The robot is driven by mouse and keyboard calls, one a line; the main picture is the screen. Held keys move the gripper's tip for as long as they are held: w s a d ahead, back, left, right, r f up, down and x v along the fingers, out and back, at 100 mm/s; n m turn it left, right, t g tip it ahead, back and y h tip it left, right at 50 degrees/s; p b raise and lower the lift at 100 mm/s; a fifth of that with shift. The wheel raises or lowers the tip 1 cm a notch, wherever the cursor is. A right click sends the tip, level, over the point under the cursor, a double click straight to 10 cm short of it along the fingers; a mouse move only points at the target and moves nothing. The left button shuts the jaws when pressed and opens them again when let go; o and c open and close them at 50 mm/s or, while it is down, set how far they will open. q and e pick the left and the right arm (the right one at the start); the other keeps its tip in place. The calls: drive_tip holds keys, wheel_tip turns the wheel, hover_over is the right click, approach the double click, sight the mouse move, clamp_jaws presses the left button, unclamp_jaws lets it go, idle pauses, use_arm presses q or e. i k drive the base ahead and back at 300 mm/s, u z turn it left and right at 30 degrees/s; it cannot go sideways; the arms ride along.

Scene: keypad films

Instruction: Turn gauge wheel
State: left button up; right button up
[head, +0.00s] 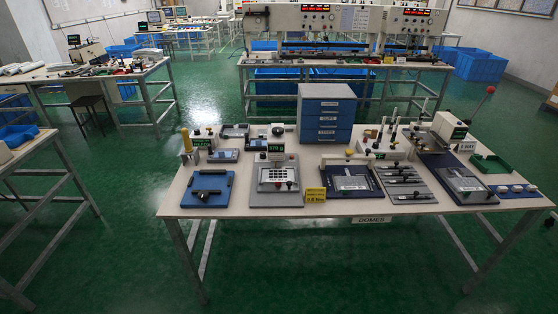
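Neither of my grippers is in the head view. I cannot pick out the gauge wheel for certain; the parts on the bench are small at this distance. The workbench (320,208) stands ahead with several fixtures on it. A grey fixture with a keypad grid (277,177) sits left of the middle, with small dark knobs near it. A dark fixture with a pale plate (350,182) is in the middle. A white boxy unit (449,127) stands at the back right, near a lever with a red ball (490,90).
A blue drawer cabinet (326,119) stands at the bench's back. A blue tray (208,189) lies at the left and a green tray (490,163) at the right. Green floor (350,275) before the bench is clear.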

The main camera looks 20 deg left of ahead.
sight(277, 131)
drive_tip(key=z, duration=2.9)
drive_tip(key=k, duration=1.5)
drive_tip(key=u, duration=2.25)
